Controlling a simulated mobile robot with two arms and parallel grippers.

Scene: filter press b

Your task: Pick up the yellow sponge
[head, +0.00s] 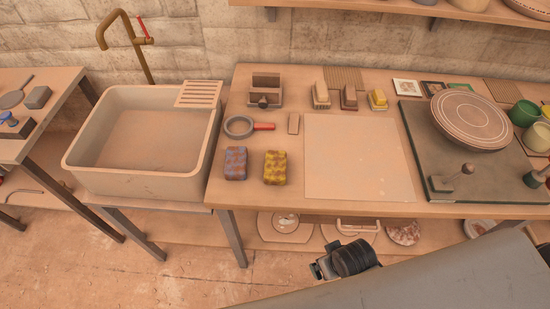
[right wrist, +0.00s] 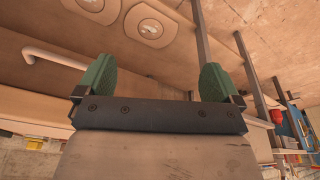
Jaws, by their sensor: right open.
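The yellow sponge (head: 275,167), speckled with darker patches, lies on the front left part of the worktable (head: 265,205) in the head view. A blue and reddish-brown sponge (head: 235,163) lies just left of it, with a gap between them. My right gripper (right wrist: 157,75) shows in the right wrist view with two green finger pads wide apart and nothing between them. The yellow sponge is not seen there. In the head view my right arm reaches in from the lower right, below the table's front edge and apart from the sponge. My left gripper is not in view.
A sink (head: 140,140) stands left of the table. Behind the sponges are a round pan (head: 239,127) with a red handle and a small block (head: 293,123). A pale board (head: 358,165) lies to the right. Plates (head: 286,226) sit on the lower shelf.

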